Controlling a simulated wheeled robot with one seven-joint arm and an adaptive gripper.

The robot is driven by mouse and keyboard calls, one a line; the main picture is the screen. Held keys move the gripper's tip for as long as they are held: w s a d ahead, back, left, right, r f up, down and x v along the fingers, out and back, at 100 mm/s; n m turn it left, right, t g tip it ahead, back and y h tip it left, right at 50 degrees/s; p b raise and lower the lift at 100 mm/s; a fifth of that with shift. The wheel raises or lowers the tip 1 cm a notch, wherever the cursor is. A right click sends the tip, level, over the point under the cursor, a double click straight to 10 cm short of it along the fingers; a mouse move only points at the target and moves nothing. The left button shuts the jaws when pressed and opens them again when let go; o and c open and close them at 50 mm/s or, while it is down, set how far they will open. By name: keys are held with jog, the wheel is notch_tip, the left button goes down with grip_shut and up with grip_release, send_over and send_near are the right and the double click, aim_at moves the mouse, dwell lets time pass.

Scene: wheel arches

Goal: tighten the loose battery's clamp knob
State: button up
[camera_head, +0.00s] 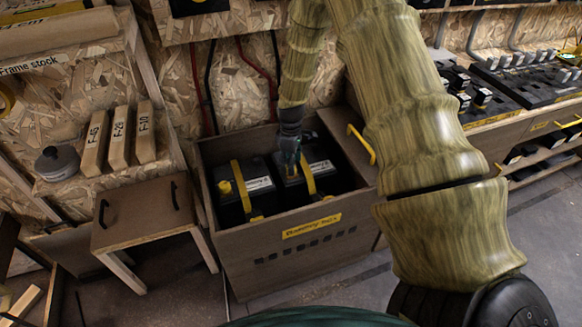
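An open wooden battery box (318,243) stands on the floor with two black batteries in it. The left battery (262,188) has a yellow strap (241,184) over it and a yellow knob (225,187) showing at its left. The right battery (322,170) has a similar yellow strap (308,176). My gripper (291,165) points down over the left part of the right battery. Its fingertips are at a small yellow-orange piece there, which may be that battery's knob. The fingers mostly hide it, and I cannot tell whether they are closed on it.
A small wooden stool (140,208) stands left of the box. A shelf with several labelled wooden blocks (119,137) is behind it. The box's open lid (350,150) is on the right side. A workbench (520,118) with black trays runs along the right. My arm crosses the middle.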

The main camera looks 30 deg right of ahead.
jog(key=shift+f, duration=1.05)
jog(key=shift+c, duration=0.3)
jog(key=c, duration=1)
